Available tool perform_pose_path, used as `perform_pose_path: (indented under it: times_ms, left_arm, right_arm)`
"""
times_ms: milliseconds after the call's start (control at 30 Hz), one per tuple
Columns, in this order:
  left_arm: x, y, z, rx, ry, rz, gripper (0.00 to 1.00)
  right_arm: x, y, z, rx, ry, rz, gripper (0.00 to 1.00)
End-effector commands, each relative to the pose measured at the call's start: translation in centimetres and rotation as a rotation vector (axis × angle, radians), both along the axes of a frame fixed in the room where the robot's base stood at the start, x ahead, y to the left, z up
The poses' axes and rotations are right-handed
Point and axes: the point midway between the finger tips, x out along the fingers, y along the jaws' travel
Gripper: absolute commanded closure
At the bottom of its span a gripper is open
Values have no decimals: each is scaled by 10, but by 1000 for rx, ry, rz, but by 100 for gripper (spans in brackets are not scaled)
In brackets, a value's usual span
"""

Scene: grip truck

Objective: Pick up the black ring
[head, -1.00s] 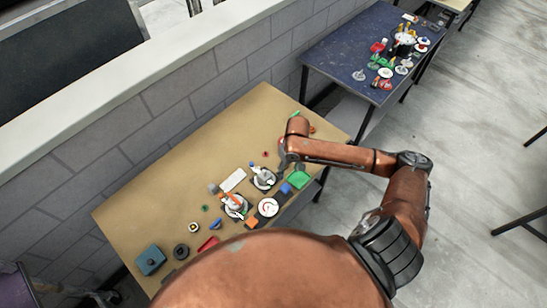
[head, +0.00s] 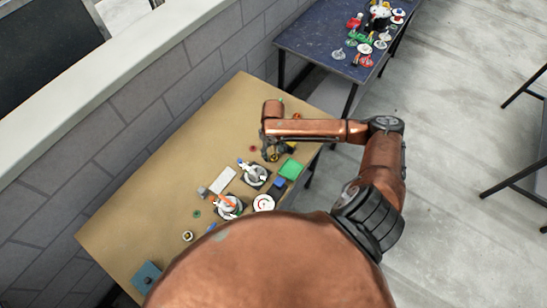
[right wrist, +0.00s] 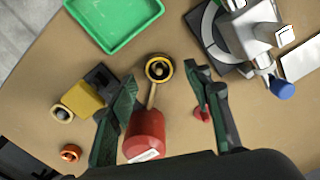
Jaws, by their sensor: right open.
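In the right wrist view a small round ring with a dark rim and a yellow inner band (right wrist: 159,68) lies on the tan table, just beyond and between my right fingertips. It may be the black ring; its colours are mixed. My right gripper (right wrist: 161,80) is open and its fingers hold nothing. A red-handled tool (right wrist: 145,137) with a thin shaft pointing at the ring shows between the fingers. In the head view my right gripper (head: 270,156) hangs low over the table's right part. My left gripper does not show.
A green tray (right wrist: 112,20) and a grey-white device (right wrist: 253,38) flank the ring. A yellow-and-black block (right wrist: 82,98), an orange ring (right wrist: 70,153) and a small red piece (right wrist: 202,113) lie nearby. The table's (head: 175,165) back-left part is clear.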

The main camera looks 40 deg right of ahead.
Motion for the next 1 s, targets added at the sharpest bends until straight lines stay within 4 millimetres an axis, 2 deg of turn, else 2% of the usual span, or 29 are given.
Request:
perform_pose_path:
  times_ms: [100, 333, 900, 1000]
  left_arm:
    - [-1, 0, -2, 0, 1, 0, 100]
    - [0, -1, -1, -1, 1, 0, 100]
    - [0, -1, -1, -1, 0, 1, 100]
    - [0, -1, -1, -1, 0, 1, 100]
  right_arm:
    - [0, 1, -13, 0, 1, 2, 54]
    - [1, 1, -14, 0, 0, 4, 56]
    - [1, 1, -14, 0, 0, 4, 95]
    - [1, 1, -14, 0, 0, 4, 99]
